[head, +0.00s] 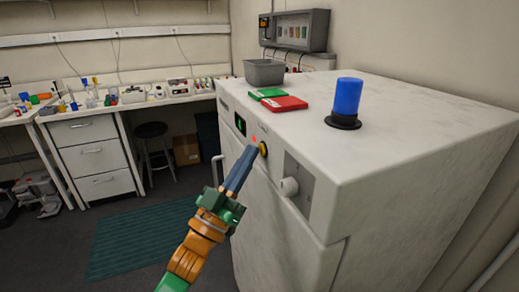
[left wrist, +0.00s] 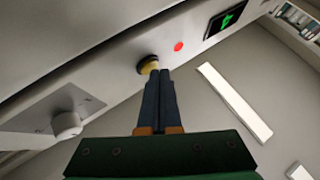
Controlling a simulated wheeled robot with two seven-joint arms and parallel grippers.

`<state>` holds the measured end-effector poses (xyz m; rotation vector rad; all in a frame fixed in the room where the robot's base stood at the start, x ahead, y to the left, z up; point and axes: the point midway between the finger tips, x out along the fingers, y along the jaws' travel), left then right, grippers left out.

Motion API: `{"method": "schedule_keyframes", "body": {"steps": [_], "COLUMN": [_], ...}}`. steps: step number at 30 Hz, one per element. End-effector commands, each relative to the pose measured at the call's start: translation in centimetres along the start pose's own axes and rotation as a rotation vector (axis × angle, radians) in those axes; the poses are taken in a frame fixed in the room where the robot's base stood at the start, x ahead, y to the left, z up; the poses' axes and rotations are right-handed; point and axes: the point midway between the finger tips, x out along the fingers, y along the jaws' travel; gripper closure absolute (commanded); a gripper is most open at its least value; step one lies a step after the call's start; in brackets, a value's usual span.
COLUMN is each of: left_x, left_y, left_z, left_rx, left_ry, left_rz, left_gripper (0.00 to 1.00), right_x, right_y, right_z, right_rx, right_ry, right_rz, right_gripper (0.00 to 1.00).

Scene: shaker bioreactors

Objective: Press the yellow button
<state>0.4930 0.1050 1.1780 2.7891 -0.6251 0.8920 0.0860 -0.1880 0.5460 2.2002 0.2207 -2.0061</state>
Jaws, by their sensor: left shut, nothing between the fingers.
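The yellow button (head: 263,149) is round with a dark rim, on the front panel of the large white machine (head: 400,150). It also shows in the left wrist view (left wrist: 148,64), partly behind my fingertips. My left gripper (head: 250,150) is shut and empty, its blue fingers pointing up at the panel. Its tips (left wrist: 160,73) overlap the button's edge in the left wrist view; in the head view they lie just left of it. I cannot tell whether they touch it. My right gripper is not in view.
A red light (left wrist: 179,46) and a green display (left wrist: 226,18) sit beside the button. A white knob (head: 289,186) is to its right in the head view. On the machine stand a blue beacon (head: 347,97), a red box (head: 285,104) and a grey bin (head: 264,72).

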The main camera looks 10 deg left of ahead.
Motion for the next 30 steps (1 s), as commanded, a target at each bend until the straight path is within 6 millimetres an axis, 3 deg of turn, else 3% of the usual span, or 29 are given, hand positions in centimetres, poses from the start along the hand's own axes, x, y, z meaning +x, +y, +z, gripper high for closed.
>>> {"method": "schedule_keyframes", "body": {"steps": [21,30], "left_x": [0.32,-0.48], "left_y": [0.21,-0.39], "left_z": [0.20,-0.39], "left_rx": [0.001,0.001], "left_ry": [0.000,0.001], "left_rz": [0.000,-0.001], "left_gripper": [1.00,1.00], "right_x": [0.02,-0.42], "right_y": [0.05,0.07], "right_z": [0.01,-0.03], "right_rx": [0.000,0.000], "right_ry": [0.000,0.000], "right_rz": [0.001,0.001], "right_gripper": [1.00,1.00]}}
